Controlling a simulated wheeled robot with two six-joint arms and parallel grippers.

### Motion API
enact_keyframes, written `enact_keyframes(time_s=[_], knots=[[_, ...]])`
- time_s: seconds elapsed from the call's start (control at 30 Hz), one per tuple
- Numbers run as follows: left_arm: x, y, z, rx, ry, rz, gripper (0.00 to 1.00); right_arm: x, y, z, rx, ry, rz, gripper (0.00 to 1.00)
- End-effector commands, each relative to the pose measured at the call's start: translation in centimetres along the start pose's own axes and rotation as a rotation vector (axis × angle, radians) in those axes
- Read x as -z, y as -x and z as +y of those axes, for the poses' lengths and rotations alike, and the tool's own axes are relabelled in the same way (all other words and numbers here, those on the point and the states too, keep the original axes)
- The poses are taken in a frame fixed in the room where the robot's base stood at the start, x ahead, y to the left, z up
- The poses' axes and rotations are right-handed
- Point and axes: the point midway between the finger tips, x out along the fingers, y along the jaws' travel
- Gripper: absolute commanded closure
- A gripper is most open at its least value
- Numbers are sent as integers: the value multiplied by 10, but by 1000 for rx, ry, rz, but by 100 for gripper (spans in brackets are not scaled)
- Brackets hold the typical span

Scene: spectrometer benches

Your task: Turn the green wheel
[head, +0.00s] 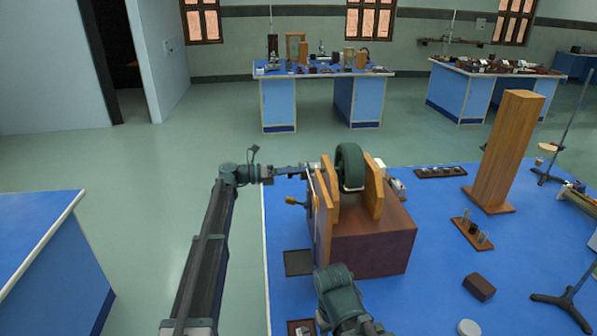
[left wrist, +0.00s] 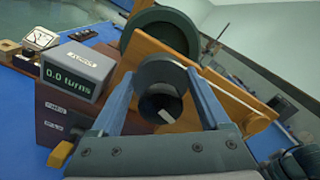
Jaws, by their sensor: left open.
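The green wheel (head: 349,166) stands upright between two wooden supports on a brown box (head: 375,243). It also shows at the top of the left wrist view (left wrist: 158,32). My left gripper (head: 307,171) is at the left side of the wooden supports. In the left wrist view its two fingers (left wrist: 160,76) are apart, one on each side of a dark round knob (left wrist: 158,104) in front of the wheel. I cannot tell whether the fingers touch the knob. My right gripper is not visible; only a teal arm part of mine shows at the bottom.
A grey display (left wrist: 75,74) reads "0.0 turns". A yellow-handled lever (head: 294,201) sticks out left of the box. A tall wooden block (head: 505,150) and a small rack (head: 471,233) stand to the right on the blue bench (head: 420,300).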

Motion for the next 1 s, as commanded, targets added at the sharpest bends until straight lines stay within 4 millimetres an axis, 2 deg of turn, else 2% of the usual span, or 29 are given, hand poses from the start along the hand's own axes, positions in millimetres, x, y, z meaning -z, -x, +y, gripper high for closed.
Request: enact_keyframes(time_s=[0.13, 0.23, 0.7, 0.8, 1.0], knots=[[0, 4, 0, 0, 0, 0, 21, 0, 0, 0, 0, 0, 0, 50], [0, 15, 0, -2, 0, -1, 21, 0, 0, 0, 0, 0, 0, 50], [0, 111, 1, -2, 0, -1, 21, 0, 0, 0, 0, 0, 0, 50], [0, 124, 1, -1, 0, -1, 21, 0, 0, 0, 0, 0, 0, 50], [0, 137, 0, 0, 0, 0, 21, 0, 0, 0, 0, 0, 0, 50]])
